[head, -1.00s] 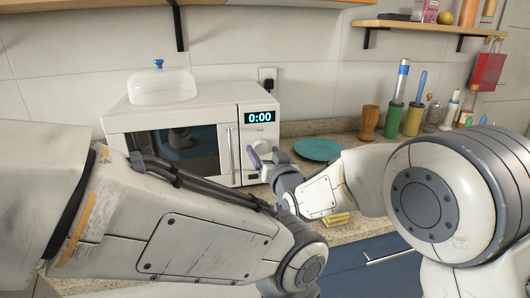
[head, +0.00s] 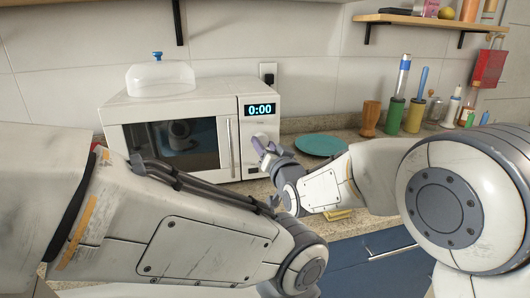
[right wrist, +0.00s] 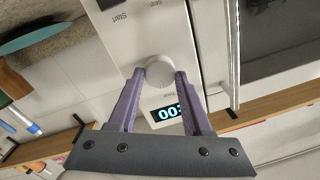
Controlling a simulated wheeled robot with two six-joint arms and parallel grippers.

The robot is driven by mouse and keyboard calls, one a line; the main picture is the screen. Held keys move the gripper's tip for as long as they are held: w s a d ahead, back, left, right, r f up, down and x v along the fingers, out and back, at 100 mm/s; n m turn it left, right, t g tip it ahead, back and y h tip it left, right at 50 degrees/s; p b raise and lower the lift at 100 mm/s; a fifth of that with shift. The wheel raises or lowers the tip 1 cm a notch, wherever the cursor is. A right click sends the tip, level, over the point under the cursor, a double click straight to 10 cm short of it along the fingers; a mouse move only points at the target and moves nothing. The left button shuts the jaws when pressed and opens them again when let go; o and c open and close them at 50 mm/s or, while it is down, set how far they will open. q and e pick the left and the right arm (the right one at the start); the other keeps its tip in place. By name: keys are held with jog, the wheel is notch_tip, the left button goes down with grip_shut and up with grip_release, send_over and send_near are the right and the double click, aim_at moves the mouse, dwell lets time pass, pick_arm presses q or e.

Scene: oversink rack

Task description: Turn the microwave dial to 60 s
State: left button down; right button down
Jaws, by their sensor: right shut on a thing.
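The white microwave (head: 115,114) stands on the counter with its door shut. Its display (head: 260,110) reads 0:00. The round white dial (right wrist: 159,71) is on the front panel below the display; in the head view my right gripper partly covers it. My right gripper (head: 262,147) is at the dial, and in the right wrist view its two purple fingers (right wrist: 158,80) are shut on the dial's sides. My left arm crosses the lower left of the head view; its gripper is not visible.
A clear lid with a blue knob (head: 160,78) sits on top of the microwave. A teal plate (head: 321,146) lies on the counter to the right. A brown cup (head: 370,118) and several utensils in holders stand farther right. A wall shelf (head: 430,23) is above them.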

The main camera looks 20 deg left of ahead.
jog(key=shift+f+m+t+b, duration=0.1)
jog(key=shift+m+t+b, duration=0.05)
jog(key=shift+m+b, duration=2.1)
jog(key=shift+f+m+t+b, duration=0.1)
jog(key=shift+m+t+b, duration=0.05)
jog(key=shift+m+b, duration=2.1)
jog(key=shift+m+p, duration=0.3)
jog(key=shift+m, duration=0.1)
jog(key=shift+c, duration=1.7)
grip_release()
jog(key=shift+s+r, duration=0.1)
jog(key=shift+s, duration=0.05)
jog(key=v, duration=1)
jog(key=shift+s, duration=0.15)
